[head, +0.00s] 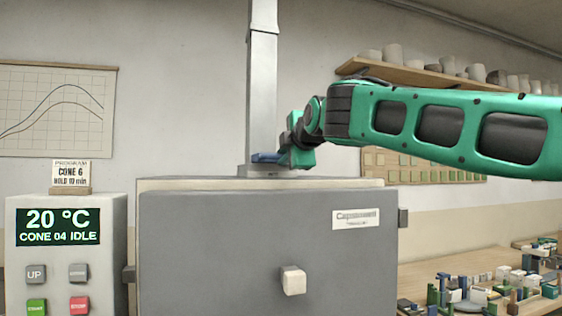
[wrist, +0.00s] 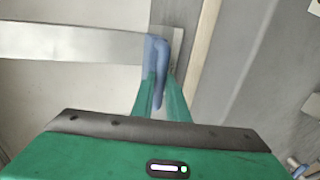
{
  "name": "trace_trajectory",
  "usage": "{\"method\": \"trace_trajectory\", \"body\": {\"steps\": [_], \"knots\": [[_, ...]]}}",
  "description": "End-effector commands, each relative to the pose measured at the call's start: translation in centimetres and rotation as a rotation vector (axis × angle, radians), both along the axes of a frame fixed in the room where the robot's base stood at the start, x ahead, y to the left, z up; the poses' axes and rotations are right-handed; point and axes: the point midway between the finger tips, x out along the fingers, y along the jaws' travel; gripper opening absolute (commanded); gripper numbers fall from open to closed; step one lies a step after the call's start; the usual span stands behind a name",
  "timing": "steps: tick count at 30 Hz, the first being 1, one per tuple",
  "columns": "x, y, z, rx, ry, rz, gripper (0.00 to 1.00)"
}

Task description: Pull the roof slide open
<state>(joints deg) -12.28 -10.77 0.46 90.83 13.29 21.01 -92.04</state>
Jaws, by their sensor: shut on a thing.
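The roof slide's blue handle (head: 264,157) sticks out at the foot of the grey vertical flue, on top of the kiln. In the wrist view the blue handle (wrist: 157,58) lies between the two green fingers. My gripper (head: 287,157) comes in from the right and is shut on this handle; it also shows in the wrist view (wrist: 161,95). The slide's plate cannot be clearly made out in the head view. In the wrist view a pale plate (wrist: 168,40) shows beside the handle, at the end of the flue.
The grey flue (head: 262,90) rises from the kiln (head: 230,235), whose door is shut. A control box (head: 66,262) stands left, reading 20 °C and idle. A shelf of pots (head: 440,76) hangs behind my arm. A cluttered bench (head: 480,270) is at lower right.

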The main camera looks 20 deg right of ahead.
Motion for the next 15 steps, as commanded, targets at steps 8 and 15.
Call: {"method": "trace_trajectory", "body": {"steps": [8, 15], "knots": [[0.06, -0.07, -0.17, 0.0, 0.004, -0.002, 0.33], [-0.09, -0.04, -0.05, 0.0, 0.002, -0.001, 0.33]]}}
